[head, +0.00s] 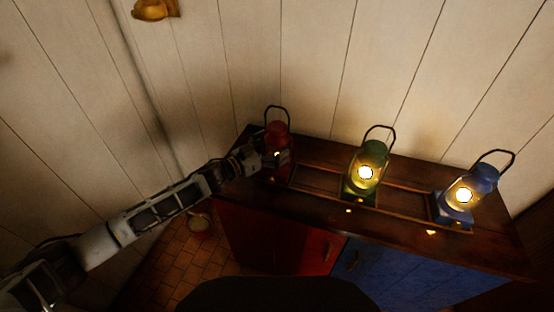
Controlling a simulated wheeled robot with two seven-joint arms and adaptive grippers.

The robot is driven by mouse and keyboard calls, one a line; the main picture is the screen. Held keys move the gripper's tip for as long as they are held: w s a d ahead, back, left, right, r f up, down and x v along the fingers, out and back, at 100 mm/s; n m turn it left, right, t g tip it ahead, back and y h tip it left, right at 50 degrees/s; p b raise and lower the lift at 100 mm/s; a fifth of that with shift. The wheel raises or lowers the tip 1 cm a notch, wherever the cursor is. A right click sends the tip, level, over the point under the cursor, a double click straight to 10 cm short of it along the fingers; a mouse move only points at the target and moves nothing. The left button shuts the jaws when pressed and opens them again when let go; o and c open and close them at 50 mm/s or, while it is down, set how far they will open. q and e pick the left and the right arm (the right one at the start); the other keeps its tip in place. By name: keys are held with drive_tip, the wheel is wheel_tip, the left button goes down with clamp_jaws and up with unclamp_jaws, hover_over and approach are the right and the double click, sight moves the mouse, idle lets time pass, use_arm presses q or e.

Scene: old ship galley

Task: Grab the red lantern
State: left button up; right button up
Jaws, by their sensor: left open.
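The red lantern (277,132) stands upright at the left end of the dark wooden cabinet top, its dark handle loop raised. It looks dim beside the other lanterns. My left arm reaches in from the left, and my left gripper (272,159) is open at the lantern's middle, covering part of its body. I cannot tell whether the fingers touch it. My right gripper is not in view.
A lit green lantern (366,160) and a lit blue lantern (477,182) stand to the right on the cabinet top (310,202). Low wooden rails run between the lanterns. The cabinet has a red door (275,240) and a blue door (395,270). A plank wall rises behind.

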use_arm(q)
drive_tip(key=shift+w+d, duration=0.45)
drive_tip(key=shift+d, duration=0.1)
drive_tip(key=shift+c, duration=0.4)
drive_tip(key=c, duration=1.9)
drive_tip(key=shift+r, duration=0.2)
